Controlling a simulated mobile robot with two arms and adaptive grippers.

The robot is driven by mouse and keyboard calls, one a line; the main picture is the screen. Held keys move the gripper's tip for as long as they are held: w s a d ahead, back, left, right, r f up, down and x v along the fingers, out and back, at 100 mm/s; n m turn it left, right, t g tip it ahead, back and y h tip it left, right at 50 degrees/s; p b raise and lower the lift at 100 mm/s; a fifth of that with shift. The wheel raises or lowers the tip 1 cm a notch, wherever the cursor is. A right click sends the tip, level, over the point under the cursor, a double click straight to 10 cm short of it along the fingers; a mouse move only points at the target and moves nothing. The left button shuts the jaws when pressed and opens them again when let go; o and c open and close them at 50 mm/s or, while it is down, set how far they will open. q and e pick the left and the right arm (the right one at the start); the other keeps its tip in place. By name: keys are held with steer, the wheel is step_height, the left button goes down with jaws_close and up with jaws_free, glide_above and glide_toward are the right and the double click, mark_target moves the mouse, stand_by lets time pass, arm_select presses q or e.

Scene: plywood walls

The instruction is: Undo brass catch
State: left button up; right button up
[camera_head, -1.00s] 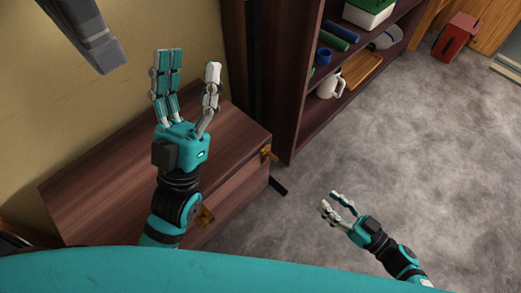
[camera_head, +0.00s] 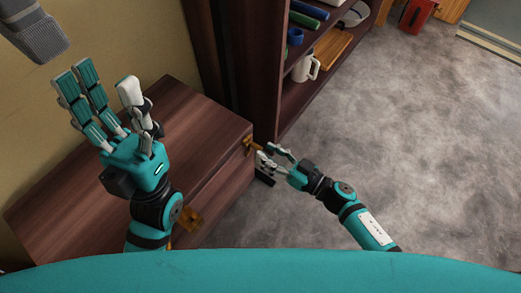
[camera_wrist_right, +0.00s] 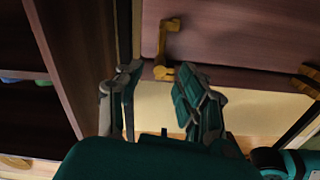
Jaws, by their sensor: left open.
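A dark wooden chest (camera_head: 170,115) stands against the wall at the left. One brass catch (camera_head: 249,144) is at its right front corner, and another brass catch (camera_head: 191,218) is on its front, partly behind my left arm. My right gripper (camera_head: 267,156) is open, with its fingertips close to the corner catch. In the right wrist view, a brass catch (camera_wrist_right: 168,37) lies just beyond the open fingers of my right gripper (camera_wrist_right: 160,72), its lower end between the fingertips. I cannot tell whether they touch. My left gripper (camera_head: 105,80) is open and empty above the chest.
A dark shelf unit (camera_head: 258,70) stands right beside the chest, holding a white mug (camera_head: 305,68) and other items. A red box (camera_head: 417,14) is on the floor at the back. The grey floor (camera_head: 420,140) at the right is clear.

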mark_target(260, 148)
steer(key=shift+x, duration=1.6)
jaws_close()
